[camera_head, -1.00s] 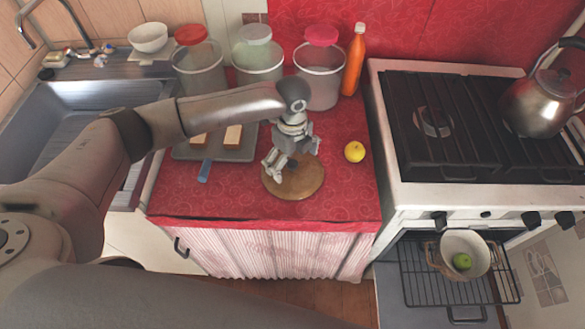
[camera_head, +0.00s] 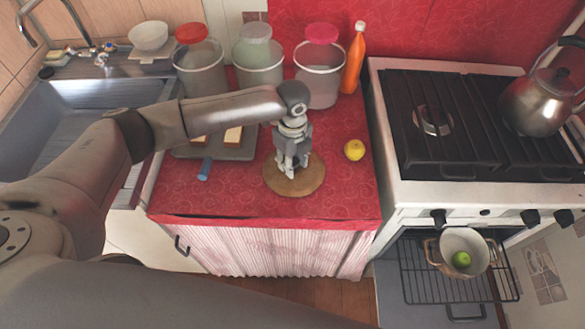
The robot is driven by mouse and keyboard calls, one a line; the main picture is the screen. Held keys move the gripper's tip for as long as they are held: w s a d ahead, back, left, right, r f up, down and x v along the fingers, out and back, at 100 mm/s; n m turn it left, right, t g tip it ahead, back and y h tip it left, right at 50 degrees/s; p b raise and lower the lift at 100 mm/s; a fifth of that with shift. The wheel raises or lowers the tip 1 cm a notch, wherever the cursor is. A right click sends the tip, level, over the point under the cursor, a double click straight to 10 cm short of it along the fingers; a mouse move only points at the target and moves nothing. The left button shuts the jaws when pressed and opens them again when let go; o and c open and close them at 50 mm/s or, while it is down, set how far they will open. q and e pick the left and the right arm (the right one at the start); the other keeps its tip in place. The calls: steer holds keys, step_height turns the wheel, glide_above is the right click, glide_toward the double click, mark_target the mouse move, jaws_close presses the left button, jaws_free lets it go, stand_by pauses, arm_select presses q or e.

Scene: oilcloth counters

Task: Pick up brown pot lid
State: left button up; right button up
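The brown pot lid (camera_head: 312,184) is a round wooden-looking disc lying flat on the red counter, near its front. My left gripper (camera_head: 291,171) points down over the lid's middle. Its fingers are drawn close together at the lid's centre, around what appears to be its knob, which the fingers hide. The lid still looks level on the cloth. My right gripper is not in view.
A yellow fruit (camera_head: 354,150) lies right of the lid. A grey tray (camera_head: 240,152) with bread and a blue-handled item is at left. Several lidded jars and an orange bottle (camera_head: 354,62) stand behind. The stove (camera_head: 400,190) is at right, with a pot (camera_head: 465,243) on the lower rack.

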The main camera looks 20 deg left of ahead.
arm_select(q)
steer(key=shift+s+f, duration=0.15)
steer(key=shift+f, duration=0.15)
jaws_close()
steer(key=shift+r, duration=0.1)
steer(key=shift+r, duration=0.2)
steer(key=shift+w+a+r+b, duration=0.15)
steer(key=shift+r+b, duration=0.4)
steer(key=shift+r, duration=0.7)
steer(key=s+d+r, duration=0.4)
steer(key=s+r, duration=0.6)
steer(key=s, duration=0.4)
steer(key=a+r+n, duration=0.1)
steer(key=a+n, duration=0.3)
steer(key=n, duration=0.8)
steer(key=a+r+n, duration=0.1)
steer(key=a+n, duration=0.2)
steer(key=n, duration=0.8)
steer(key=shift+a+r+n+b, duration=0.25)
steer(key=shift+a+n+b, duration=0.1)
steer(key=shift+a+n, duration=0.05)
